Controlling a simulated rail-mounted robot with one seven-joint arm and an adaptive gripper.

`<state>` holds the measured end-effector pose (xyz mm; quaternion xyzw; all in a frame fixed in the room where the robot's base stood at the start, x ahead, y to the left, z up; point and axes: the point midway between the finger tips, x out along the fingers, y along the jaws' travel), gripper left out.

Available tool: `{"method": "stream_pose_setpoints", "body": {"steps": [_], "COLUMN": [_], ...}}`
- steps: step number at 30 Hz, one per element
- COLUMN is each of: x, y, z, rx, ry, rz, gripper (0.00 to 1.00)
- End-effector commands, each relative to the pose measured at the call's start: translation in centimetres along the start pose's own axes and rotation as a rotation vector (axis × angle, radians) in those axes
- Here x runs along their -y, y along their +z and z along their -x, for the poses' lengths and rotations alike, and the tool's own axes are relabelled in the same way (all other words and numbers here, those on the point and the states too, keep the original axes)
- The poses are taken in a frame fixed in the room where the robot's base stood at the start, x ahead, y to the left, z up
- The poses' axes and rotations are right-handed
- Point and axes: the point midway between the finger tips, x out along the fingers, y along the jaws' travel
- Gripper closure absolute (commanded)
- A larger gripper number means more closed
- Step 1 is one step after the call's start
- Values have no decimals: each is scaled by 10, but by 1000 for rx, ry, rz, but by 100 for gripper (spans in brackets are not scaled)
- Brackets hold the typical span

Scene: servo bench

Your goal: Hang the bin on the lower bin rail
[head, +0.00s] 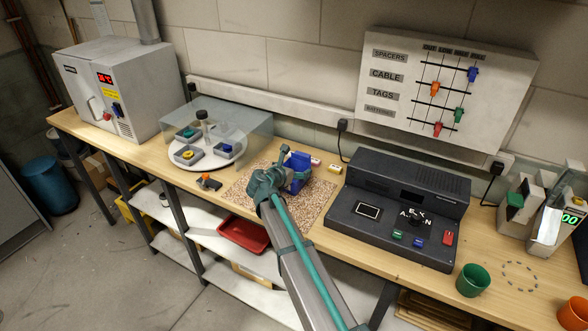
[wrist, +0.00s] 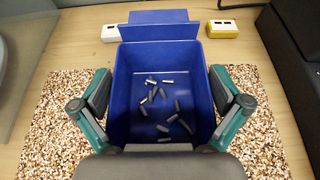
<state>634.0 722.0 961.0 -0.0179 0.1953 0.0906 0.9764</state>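A blue bin (wrist: 160,35) with a raised back plate sits between the fingers of my gripper (wrist: 160,74) in the wrist view. Several small grey cylinders lie on its floor. One finger is beside each side wall, very close to it. I cannot tell whether the pads press on the walls. In the head view the bin (head: 299,169) is at the speckled mat (head: 311,206), partly hidden by my gripper (head: 280,176). I cannot tell whether it rests or is slightly raised. No rail is clearly recognisable as the lower bin rail.
A white block (wrist: 110,33) and a yellow block (wrist: 222,28) lie behind the bin. A dark console (head: 400,205) stands to the right. A clear-covered turntable (head: 205,160) stands to the left. A pegged board (head: 445,95) hangs on the wall.

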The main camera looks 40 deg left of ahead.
Motion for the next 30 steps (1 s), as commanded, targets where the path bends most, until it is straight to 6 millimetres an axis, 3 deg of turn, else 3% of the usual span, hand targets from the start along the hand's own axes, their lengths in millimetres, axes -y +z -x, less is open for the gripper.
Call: {"method": "stream_pose_setpoints", "body": {"steps": [10, 13, 30], "x": [0, 1, 1], "y": [4, 2, 2], "z": [1, 10, 108], "rx": [0, 0, 0], "ry": [0, 0, 1], "rz": [0, 1, 0], "gripper": [0, 0, 0]}}
